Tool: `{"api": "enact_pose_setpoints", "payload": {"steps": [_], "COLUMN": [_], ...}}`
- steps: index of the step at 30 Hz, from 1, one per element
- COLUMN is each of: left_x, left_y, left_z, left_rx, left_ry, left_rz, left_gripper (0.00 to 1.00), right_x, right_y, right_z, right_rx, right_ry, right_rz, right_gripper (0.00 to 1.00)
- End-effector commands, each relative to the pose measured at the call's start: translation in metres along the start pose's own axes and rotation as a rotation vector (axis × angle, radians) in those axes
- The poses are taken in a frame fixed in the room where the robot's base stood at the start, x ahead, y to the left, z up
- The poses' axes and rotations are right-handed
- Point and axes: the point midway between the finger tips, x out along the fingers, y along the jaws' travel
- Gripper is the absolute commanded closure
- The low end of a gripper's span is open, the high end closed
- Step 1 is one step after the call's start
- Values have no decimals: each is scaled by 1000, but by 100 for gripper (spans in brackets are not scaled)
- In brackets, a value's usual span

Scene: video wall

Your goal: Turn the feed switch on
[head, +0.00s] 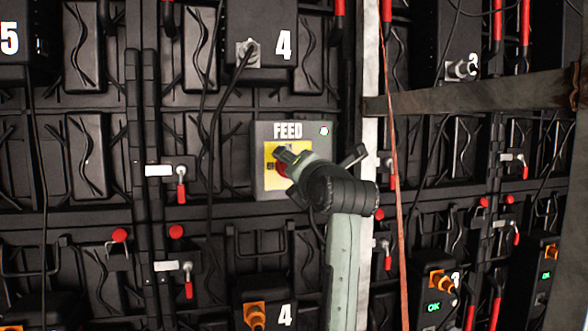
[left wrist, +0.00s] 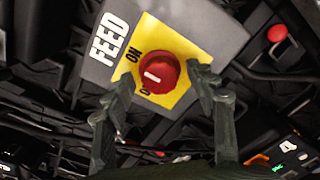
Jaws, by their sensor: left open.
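The grey FEED box (head: 264,130) hangs on the black wall in the middle of the head view. Its yellow plate (head: 268,187) carries a red round knob (head: 281,170), partly hidden by my left gripper (head: 291,172). In the left wrist view the red knob (left wrist: 158,73) has a white mark, and "ON" (left wrist: 133,57) and a partly hidden label starting with "O" stand beside it. I cannot tell which label the mark points to. My left gripper (left wrist: 160,80) is open, its fingers on either side of the knob; contact is unclear. My right gripper is out of view.
A small pale light (head: 323,131) is on the FEED box. A cable (head: 212,150) hangs to its left, and a pale upright post (head: 370,60) and red strap (head: 400,220) stand to its right. Red-handled latches (head: 181,190) dot the wall. A dark metal beam (head: 470,97) crosses at right.

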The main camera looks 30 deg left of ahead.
Motion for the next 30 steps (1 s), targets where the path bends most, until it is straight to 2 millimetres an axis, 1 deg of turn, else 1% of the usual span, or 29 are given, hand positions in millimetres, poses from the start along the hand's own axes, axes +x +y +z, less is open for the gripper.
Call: {"api": "enact_pose_setpoints", "payload": {"steps": [3, 5, 8, 11, 15, 21, 25, 30], "left_x": [-1, -4, -17, -36, -67, -103, -116, -120], "left_y": [0, 0, -1, -1, -1, -1, 0, 0], "left_z": [0, 0, 1, 1, 1, 0, 0, 0], "left_rx": [-1, -1, -2, -4, -3, -1, -1, 0], "left_ry": [-1, -1, -3, -3, -3, -1, 0, 0], "left_rz": [0, 0, -1, -3, -4, -3, -1, 0], "left_gripper": [43, 43, 43, 43, 43, 43, 43, 43], "right_x": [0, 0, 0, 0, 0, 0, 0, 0], "right_y": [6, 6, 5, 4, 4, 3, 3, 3], "right_z": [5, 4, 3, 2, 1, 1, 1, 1], "right_rx": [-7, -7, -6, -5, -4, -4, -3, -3], "right_ry": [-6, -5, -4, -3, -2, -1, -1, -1], "right_rz": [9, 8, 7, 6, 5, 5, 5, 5], "right_gripper": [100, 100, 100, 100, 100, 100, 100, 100]}}
